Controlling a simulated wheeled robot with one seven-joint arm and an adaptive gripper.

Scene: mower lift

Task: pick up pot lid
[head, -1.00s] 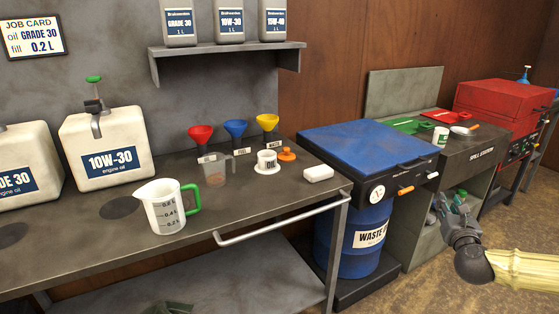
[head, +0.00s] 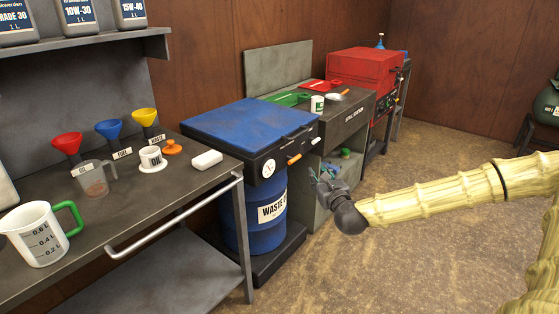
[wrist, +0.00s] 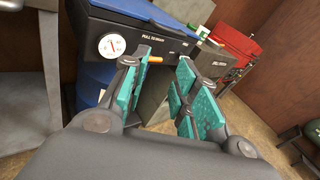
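An orange lid with a knob (head: 172,147) lies on the grey workbench (head: 130,215). It is just right of the small white pot marked OIL (head: 151,157), whose base sits in a white saucer-like dish. The lid does not show in the wrist view. My gripper (head: 326,182) is off to the right of the bench, in front of the spill station and well away from the lid. In the wrist view my gripper (wrist: 163,80) has its teal pads apart with nothing between them.
Red, blue and yellow funnels (head: 108,130), a clear jug (head: 94,180), a white block (head: 206,160) and a large measuring jug (head: 36,236) stand around the lid. A bench rail (head: 175,215) runs along the front. The blue-topped waste unit (head: 250,128) is between bench and gripper.

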